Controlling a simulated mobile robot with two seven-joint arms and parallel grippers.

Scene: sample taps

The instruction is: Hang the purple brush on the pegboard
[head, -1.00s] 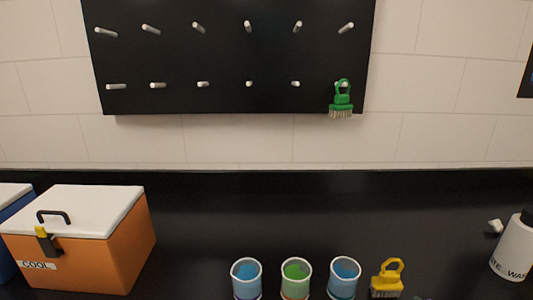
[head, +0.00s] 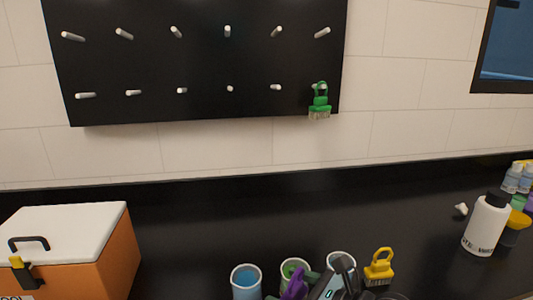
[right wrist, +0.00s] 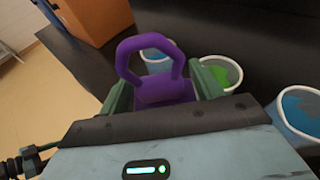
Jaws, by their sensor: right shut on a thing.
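The purple brush (right wrist: 165,88) is held in my right gripper (right wrist: 162,98), which is shut on its body. Its looped handle stands up clear of the fingers in the right wrist view; its bristles are hidden. In the head view the brush (head: 294,284) shows low in the picture, in front of the cups. The black pegboard (head: 205,62) is on the wall above, with two rows of white pegs in view. A green brush (head: 320,103) hangs at the lower right peg; the other visible pegs are bare. My left gripper is not in view.
A blue cup (head: 246,284), a green cup (head: 289,268) and another blue cup (head: 341,261) stand near the counter's front. A yellow brush (head: 379,268) stands right of them. An orange cooler (head: 118,258) is at left, a white bottle (head: 486,225) at right.

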